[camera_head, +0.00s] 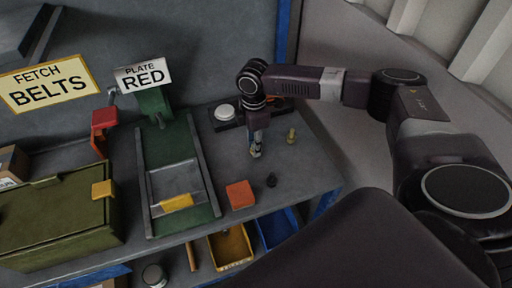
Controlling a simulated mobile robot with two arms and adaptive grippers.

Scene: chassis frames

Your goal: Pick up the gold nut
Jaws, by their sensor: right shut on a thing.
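My right gripper (255,153) points down over the right part of the grey bench, left of a small upright gold-olive piece (291,135). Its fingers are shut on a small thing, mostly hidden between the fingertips. A hint of gold shows there, consistent with the gold nut, but it is too small to make out its shape. I cannot tell whether it touches the bench top. A small dark piece (271,180) lies in front of the gripper. My left gripper is not in view.
An orange-red block (240,195) and a green track with a yellow-handled plate (177,202) are left of the gripper. A white round button (225,112) is behind. An olive case (58,225) is at left. Yellow (231,248) and blue (276,229) bins sit below the front edge.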

